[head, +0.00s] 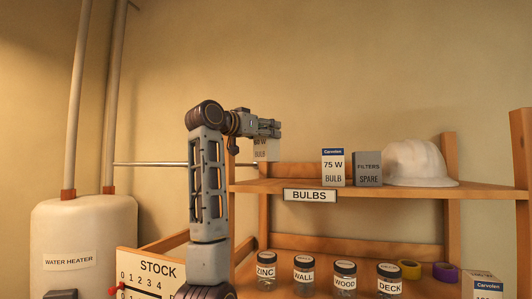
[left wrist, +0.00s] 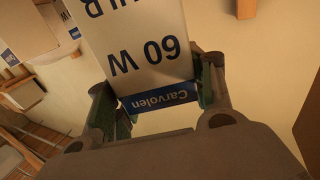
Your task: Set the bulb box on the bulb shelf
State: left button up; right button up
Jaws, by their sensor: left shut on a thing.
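My left gripper (head: 262,128) is raised at the left end of the bulb shelf, shut on a white and blue bulb box (head: 266,151). In the left wrist view the held bulb box (left wrist: 140,45) reads "60 W" and "Carvolen", upside down, between the two fingers (left wrist: 158,98). In the head view the box hangs below the fingers, partly hidden by them. The wooden bulb shelf (head: 400,191) carries a "BULBS" label (head: 310,196) on its front edge. The box appears above the shelf's left end; I cannot tell whether it touches. My right gripper is not in view.
Left of the 75 W box the shelf is clear. Several jars (head: 304,269) stand below. A water heater (head: 84,240) is at left.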

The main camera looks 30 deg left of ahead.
aim_at(260, 151)
pick_arm(q)
jog(key=shift+f, duration=1.2)
jog(key=shift+f, duration=0.15)
jog(key=shift+f+p, duration=0.4)
jog(key=shift+f, duration=1.5)
jog(key=shift+f, duration=0.25)
jog(key=o, duration=0.7)
jog(key=shift+o, duration=0.2)
jog(key=shift+r, duration=0.25)
